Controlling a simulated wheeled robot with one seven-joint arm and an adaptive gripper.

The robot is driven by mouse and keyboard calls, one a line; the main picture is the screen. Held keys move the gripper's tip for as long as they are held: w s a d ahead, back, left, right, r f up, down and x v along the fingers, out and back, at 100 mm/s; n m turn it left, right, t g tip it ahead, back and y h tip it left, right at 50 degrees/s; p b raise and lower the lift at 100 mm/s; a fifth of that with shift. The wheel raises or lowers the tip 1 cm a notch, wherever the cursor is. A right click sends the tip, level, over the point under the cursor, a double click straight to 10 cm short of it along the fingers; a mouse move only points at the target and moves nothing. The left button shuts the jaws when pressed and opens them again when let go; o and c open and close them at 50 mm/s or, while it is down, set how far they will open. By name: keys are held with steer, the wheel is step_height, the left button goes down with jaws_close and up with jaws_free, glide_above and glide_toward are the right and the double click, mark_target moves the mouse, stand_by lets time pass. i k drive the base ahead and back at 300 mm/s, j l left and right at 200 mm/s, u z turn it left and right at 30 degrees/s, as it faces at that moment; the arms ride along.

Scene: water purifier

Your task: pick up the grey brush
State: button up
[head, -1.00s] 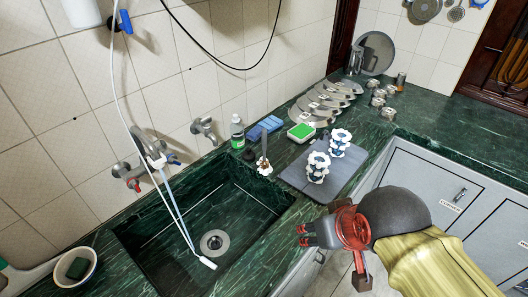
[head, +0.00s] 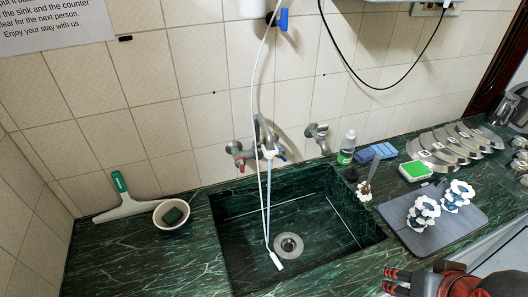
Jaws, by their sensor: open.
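A slim grey upright thing (head: 374,166) stands at the right back corner of the sink, in or behind a small white-and-brown item (head: 365,191). It may be the grey brush, but it is too small to be sure. My gripper (head: 389,281) is at the bottom right of the head view, partly cut off by the edge. Its red-and-black fingers are apart with nothing seen between them. It is in front of the grey thing and well apart from it.
The sink (head: 225,232) is in the middle, with a white hose (head: 262,110) hanging into it. A grey board (head: 410,238) carries white-and-blue parts. A green bottle (head: 347,148), blue sponge (head: 375,150), squeegee (head: 128,206) and bowl (head: 172,228) stand around. The left front counter is clear.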

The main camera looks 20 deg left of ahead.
mark_target(364, 194)
steer(key=i+l, duration=0.15)
steer(key=l, duration=0.2)
steer(key=i+l+u, duration=0.1)
steer(key=l, duration=0.25)
steer(key=i+l, duration=0.2)
steer(key=l, duration=0.15)
steer(key=i+l+u, duration=0.1)
steer(key=l, duration=0.2)
steer(key=i+l, duration=0.2)
steer(key=l, duration=0.2)
steer(key=u, duration=1.4)
